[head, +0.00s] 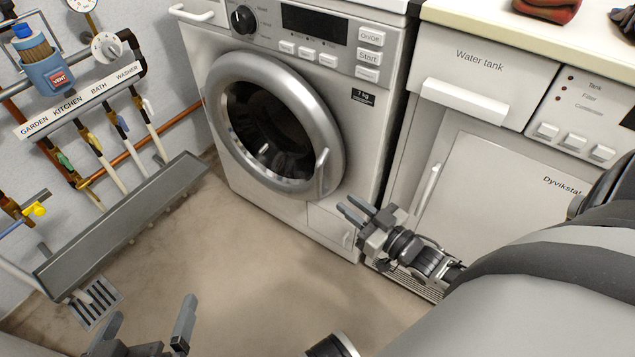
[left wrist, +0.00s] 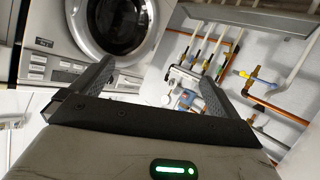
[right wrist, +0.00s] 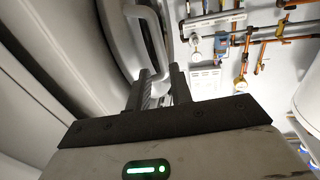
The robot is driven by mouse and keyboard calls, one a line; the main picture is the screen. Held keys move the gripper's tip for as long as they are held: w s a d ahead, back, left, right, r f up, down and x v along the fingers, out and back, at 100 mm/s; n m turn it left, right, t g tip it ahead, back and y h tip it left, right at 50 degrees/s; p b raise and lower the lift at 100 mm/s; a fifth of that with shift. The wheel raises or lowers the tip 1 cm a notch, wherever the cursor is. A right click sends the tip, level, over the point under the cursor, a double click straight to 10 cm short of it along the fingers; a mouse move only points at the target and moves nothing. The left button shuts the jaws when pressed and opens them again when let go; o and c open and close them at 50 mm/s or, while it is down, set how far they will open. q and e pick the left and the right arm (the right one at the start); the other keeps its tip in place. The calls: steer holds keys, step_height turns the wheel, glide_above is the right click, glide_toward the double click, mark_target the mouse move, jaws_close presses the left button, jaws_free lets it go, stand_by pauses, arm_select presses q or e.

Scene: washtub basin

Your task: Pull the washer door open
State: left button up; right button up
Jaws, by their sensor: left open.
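The washer (head: 300,60) stands at the back with its round door (head: 225,125) closed. The door has a grey ring and dark glass, with a vertical light handle (head: 322,173) on its right side. My right gripper (head: 343,207) is just below and right of the handle, its fingers a small gap apart with nothing visible between them. In the right wrist view the handle (right wrist: 153,35) shows just beyond the fingertips; I cannot tell if they touch. My left gripper (head: 150,308) is wide open and empty, low in front; the door also shows in the left wrist view (left wrist: 152,30).
A cabinet marked "Water tank" (head: 480,65) stands right of the washer. A grey trough (head: 125,220) and wall pipes with valves (head: 95,140) are on the left. A drain grate (head: 95,302) lies on the floor. The floor (head: 250,260) before the washer is clear.

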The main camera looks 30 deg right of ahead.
mark_target(321, 184)
steer(key=w, duration=0.3)
steer(key=w+a+b, duration=0.1)
steer(key=w, duration=0.2)
steer(key=w+a+b, duration=0.1)
steer(key=w, duration=0.3)
arm_select(q)
steer(key=shift+d+r+t+h, duration=0.35)
steer(key=shift+r+t+h, duration=0.15)
steer(key=shift+r+h, duration=0.1)
steer(key=shift+w+r, duration=0.1)
steer(key=shift+r, duration=0.05)
arm_select(e)
jaws_close()
arm_select(q)
steer(key=shift+w+r, duration=0.1)
steer(key=shift+r, duration=0.05)
arm_select(e)
steer(key=shift+a, duration=0.1)
